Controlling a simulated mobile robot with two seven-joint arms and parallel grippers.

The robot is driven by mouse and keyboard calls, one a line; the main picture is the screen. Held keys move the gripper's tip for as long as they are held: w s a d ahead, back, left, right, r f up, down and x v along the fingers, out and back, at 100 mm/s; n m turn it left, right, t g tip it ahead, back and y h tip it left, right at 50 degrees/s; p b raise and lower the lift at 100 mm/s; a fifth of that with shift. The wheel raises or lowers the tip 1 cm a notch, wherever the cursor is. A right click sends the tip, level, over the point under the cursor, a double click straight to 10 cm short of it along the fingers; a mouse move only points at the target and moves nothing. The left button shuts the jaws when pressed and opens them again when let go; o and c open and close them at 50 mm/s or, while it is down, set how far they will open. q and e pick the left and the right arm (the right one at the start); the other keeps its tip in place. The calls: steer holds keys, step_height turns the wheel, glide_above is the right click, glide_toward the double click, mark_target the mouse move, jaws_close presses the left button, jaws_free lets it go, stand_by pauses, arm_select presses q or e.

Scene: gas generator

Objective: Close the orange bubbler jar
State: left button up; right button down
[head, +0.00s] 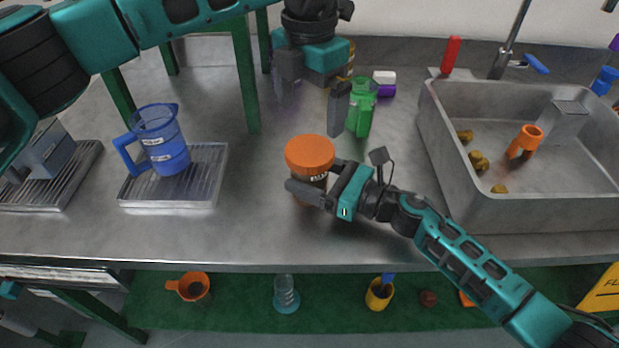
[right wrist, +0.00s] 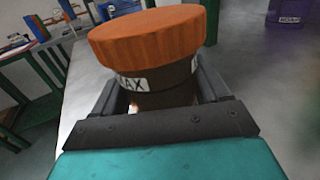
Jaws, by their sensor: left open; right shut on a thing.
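The bubbler jar (head: 312,182) is a dark jar with an orange lid (head: 310,154) on its top, standing near the front of the steel counter. In the right wrist view the orange lid (right wrist: 148,38) covers the mouth of the jar (right wrist: 160,88), above a white label band; I cannot tell how tightly it sits. My right gripper (head: 316,191) is shut around the jar's body below the lid; its jaws also show in the right wrist view (right wrist: 165,105). My left gripper (head: 312,100) is open and empty, behind and above the jar, its fingers pointing down.
A green bottle (head: 361,108) stands close to my left gripper's right finger. A blue jug (head: 165,143) stands on a metal tray (head: 175,198) at left. A sink (head: 520,212) is at right. The counter around the jar is mostly clear.

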mark_target(310, 149)
arm_select(q)
steer(key=shift+f, duration=0.15)
steer(key=shift+f, duration=3.9)
steer(key=shift+c, duration=0.3)
steer(key=c, duration=0.8)
steer(key=o, duration=0.9)
steer(key=shift+c, duration=0.2)
steer(key=shift+r, duration=0.1)
step_height(310, 149, up, 12)
